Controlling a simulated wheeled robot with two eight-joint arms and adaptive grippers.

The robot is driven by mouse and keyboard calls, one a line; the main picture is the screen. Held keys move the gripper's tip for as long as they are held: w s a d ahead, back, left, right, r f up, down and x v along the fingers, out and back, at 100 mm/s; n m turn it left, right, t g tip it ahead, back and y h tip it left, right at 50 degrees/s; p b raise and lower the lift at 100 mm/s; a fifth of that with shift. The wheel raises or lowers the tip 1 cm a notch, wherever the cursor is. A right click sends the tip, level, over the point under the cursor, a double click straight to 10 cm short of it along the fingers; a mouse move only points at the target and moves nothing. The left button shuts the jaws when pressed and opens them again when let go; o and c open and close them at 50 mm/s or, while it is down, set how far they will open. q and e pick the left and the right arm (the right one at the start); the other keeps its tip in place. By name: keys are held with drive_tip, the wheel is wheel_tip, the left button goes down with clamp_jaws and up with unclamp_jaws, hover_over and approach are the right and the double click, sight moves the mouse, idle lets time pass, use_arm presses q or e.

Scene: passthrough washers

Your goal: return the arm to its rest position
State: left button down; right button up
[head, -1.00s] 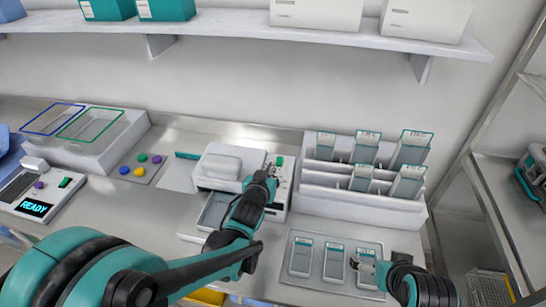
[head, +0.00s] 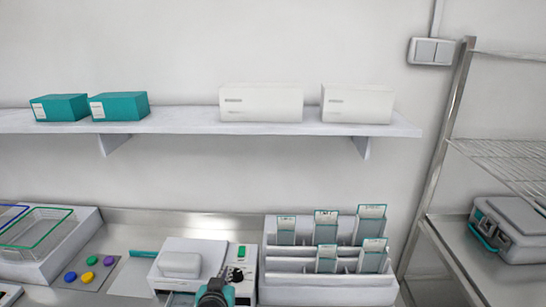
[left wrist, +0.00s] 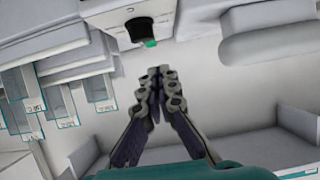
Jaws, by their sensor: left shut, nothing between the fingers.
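My left gripper (head: 234,274) shows at the bottom of the head view, in front of the white device (head: 180,265). The device has a green button (head: 241,251) and a black knob on its right side. In the left wrist view my left gripper (left wrist: 158,72) is shut and empty, its two fingers meeting at the tips. The green button (left wrist: 150,43) lies just beyond the fingertips, apart from them in the picture. Most of my left arm is below the head view. My right gripper is not in view.
A white rack (head: 330,290) with several teal-topped packets stands right of the device. Coloured buttons (head: 88,277) and a framed tray (head: 60,250) are at left. A wall shelf (head: 190,122) with boxes hangs above. A wire rack (head: 445,170) holds a case (head: 510,230) at right.

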use_arm(q)
drive_tip(key=s+a+f+g+b, duration=0.1)
drive_tip(key=s+f+g+b, duration=0.1)
drive_tip(key=s, duration=0.7)
drive_tip(key=s+a+f+g+b, duration=0.1)
drive_tip(key=s+f+g, duration=0.3)
drive_tip(key=s, duration=0.6)
drive_tip(key=shift+s+a+b, duration=0.25)
drive_tip(key=shift+b, duration=0.25)
